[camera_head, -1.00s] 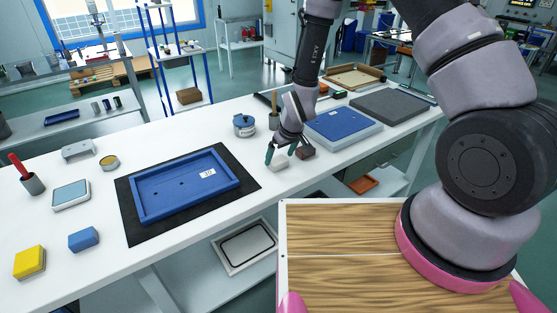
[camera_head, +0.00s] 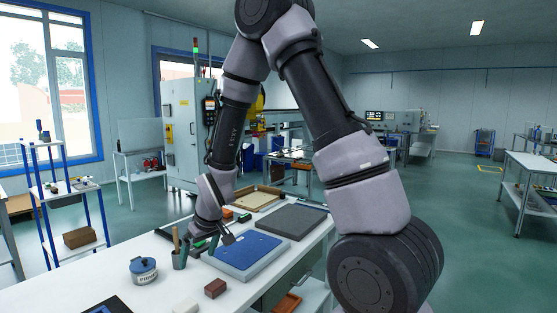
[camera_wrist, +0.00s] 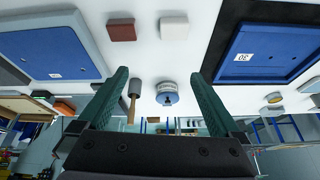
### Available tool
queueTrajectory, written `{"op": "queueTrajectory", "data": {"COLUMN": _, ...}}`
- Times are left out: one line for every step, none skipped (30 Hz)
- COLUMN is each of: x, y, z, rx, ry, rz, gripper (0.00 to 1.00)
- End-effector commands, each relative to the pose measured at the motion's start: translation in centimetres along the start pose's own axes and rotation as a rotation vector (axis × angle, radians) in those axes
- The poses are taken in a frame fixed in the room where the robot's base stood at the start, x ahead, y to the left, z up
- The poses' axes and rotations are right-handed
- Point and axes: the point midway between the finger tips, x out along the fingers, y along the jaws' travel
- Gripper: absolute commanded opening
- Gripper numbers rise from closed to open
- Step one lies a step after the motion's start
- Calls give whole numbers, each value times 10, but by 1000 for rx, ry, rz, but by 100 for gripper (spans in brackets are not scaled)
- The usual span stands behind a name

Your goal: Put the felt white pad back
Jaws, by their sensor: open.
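The white pad (camera_head: 187,306) lies on the white bench at the bottom edge of the head view, partly cut off. It also shows near the top of the wrist view (camera_wrist: 174,27), flat on the bench beside a brown block. My gripper (camera_head: 200,244) is in the air over the bench, beside the blue-topped panel and behind the pad in the head view. In the wrist view its two green fingers (camera_wrist: 158,78) are spread apart with nothing between them. The pad is beyond the fingertips, untouched.
The blue panel (camera_head: 247,250) and a dark grey slab (camera_head: 290,222) lie behind. A blue tray (camera_wrist: 266,45) sits on a black mat.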

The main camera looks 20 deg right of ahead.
Motion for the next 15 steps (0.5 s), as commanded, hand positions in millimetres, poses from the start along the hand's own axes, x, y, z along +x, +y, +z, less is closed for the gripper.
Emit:
{"op": "queueTrajectory", "data": {"x": -30, "y": 13, "z": -12, "rx": 47, "ry": 27, "rz": 9, "gripper": 100}}
{"op": "queueTrajectory", "data": {"x": -46, "y": 20, "z": -16, "rx": 76, "ry": 36, "rz": 12, "gripper": 100}}
{"op": "queueTrajectory", "data": {"x": -67, "y": 29, "z": -20, "rx": 113, "ry": 46, "rz": 17, "gripper": 100}}
{"op": "queueTrajectory", "data": {"x": -83, "y": 35, "z": -22, "rx": 142, "ry": 54, "rz": 20, "gripper": 100}}
{"op": "queueTrajectory", "data": {"x": -99, "y": 41, "z": -23, "rx": 171, "ry": 62, "rz": 23, "gripper": 100}}
{"op": "queueTrajectory", "data": {"x": -120, "y": 48, "z": -24, "rx": 208, "ry": 73, "rz": 26, "gripper": 100}}
{"op": "queueTrajectory", "data": {"x": -136, "y": 54, "z": -24, "rx": 236, "ry": 81, "rz": 29, "gripper": 100}}
{"op": "queueTrajectory", "data": {"x": -152, "y": 59, "z": -23, "rx": 264, "ry": 89, "rz": 32, "gripper": 100}}
{"op": "queueTrajectory", "data": {"x": -172, "y": 66, "z": -20, "rx": 303, "ry": 100, "rz": 36, "gripper": 100}}
{"op": "queueTrajectory", "data": {"x": -187, "y": 70, "z": -18, "rx": 330, "ry": 109, "rz": 39, "gripper": 100}}
{"op": "queueTrajectory", "data": {"x": -202, "y": 74, "z": -15, "rx": 360, "ry": 118, "rz": 41, "gripper": 100}}
{"op": "queueTrajectory", "data": {"x": -222, "y": 78, "z": -10, "rx": 396, "ry": 130, "rz": 44, "gripper": 100}}
{"op": "queueTrajectory", "data": {"x": -237, "y": 81, "z": -5, "rx": 424, "ry": 138, "rz": 46, "gripper": 100}}
{"op": "queueTrajectory", "data": {"x": -251, "y": 84, "z": 0, "rx": 454, "ry": 148, "rz": 48, "gripper": 100}}
{"op": "queueTrajectory", "data": {"x": -269, "y": 87, "z": 7, "rx": 490, "ry": 160, "rz": 51, "gripper": 100}}
